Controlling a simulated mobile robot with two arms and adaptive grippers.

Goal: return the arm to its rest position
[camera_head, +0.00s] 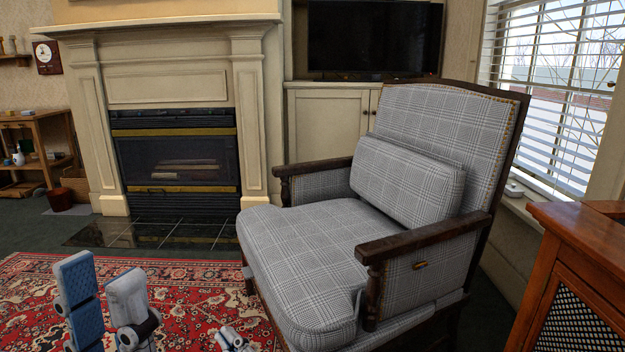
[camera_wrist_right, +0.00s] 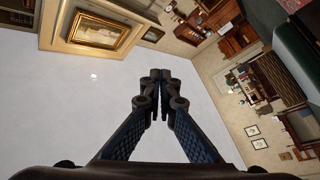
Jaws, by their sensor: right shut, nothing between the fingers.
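My left gripper (camera_head: 101,282) is at the bottom left of the head view, above the red patterned rug. Its two fingers stand apart with nothing between them, and one shows a blue ribbed pad. My right gripper (camera_head: 231,339) shows only as small pale fingertips at the bottom edge, left of the armchair's front. In the right wrist view, its dark fingers (camera_wrist_right: 160,76) meet at the tips and hold nothing. That view faces the pale ceiling. Most of both arms is out of view.
A grey plaid armchair (camera_head: 305,237) stands just right of my right gripper. A wooden cabinet (camera_head: 570,262) is at the right edge. The fireplace (camera_head: 178,160) is behind the rug (camera_head: 190,285). A gold-framed picture (camera_wrist_right: 100,30) shows in the wrist view.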

